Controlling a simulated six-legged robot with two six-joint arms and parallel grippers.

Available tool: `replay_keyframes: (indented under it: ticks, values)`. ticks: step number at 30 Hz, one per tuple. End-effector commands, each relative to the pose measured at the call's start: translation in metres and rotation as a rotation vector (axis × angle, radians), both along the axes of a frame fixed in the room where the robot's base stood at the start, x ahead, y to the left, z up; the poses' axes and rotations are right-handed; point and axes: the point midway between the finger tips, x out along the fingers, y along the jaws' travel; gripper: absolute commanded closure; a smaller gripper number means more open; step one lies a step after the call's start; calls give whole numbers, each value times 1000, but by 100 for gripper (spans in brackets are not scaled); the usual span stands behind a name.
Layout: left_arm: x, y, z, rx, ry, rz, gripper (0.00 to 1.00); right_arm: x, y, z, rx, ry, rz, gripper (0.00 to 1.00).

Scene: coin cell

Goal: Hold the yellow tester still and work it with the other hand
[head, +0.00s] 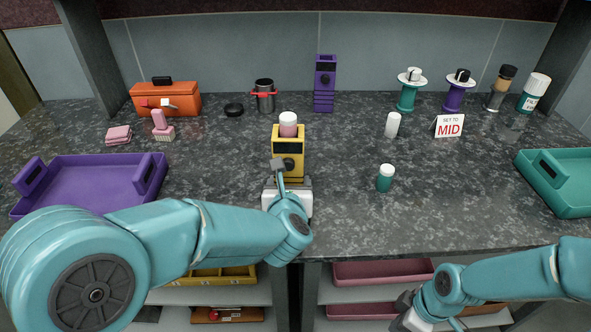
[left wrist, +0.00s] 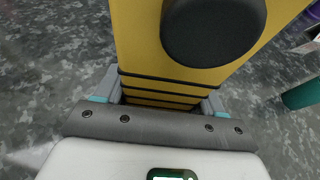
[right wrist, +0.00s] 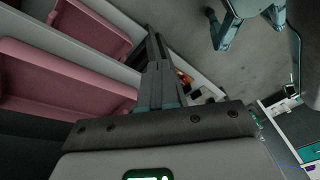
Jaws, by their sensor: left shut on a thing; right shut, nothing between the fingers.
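The yellow tester (head: 288,144) stands upright on the counter in the middle of the head view. A pink and white piece (head: 288,124) is at its top, and a dark knob is on its front. My left gripper (head: 287,180) is shut on the lower part of the tester. In the left wrist view the tester's yellow body (left wrist: 150,60) rises between the fingers, with the round black knob (left wrist: 213,30) close up. My right gripper (right wrist: 158,75) is shut and empty, low in front of the counter beside the lower shelves.
A green bottle (head: 385,178) and a white cylinder (head: 392,124) stand right of the tester. A purple tray (head: 92,187) lies left, a green tray (head: 560,185) right. Pink bins (head: 382,271) sit on shelves below.

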Motion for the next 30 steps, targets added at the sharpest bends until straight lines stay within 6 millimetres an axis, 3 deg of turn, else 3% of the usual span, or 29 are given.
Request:
replay_keyframes:
  ticks: [1,6,12,18,21,25,30]
  values:
    - [0,0,1,0,-2,0,69,1,-21,23,-42,-35,109,100]
    - [0,0,1,0,-2,0,69,-21,-79,86,-170,-55,480,100]
    - [0,0,1,0,-2,0,69,-52,-122,142,-266,-18,751,100]
    - [0,0,1,0,-2,0,69,-72,-147,205,-353,1,937,100]
    - [0,0,1,0,-2,0,69,-50,-138,231,-387,-55,948,100]
    - [0,0,1,0,-2,0,69,-10,-113,250,-401,-159,890,100]
    - [0,0,1,0,-2,0,69,48,-56,277,-368,-323,772,100]
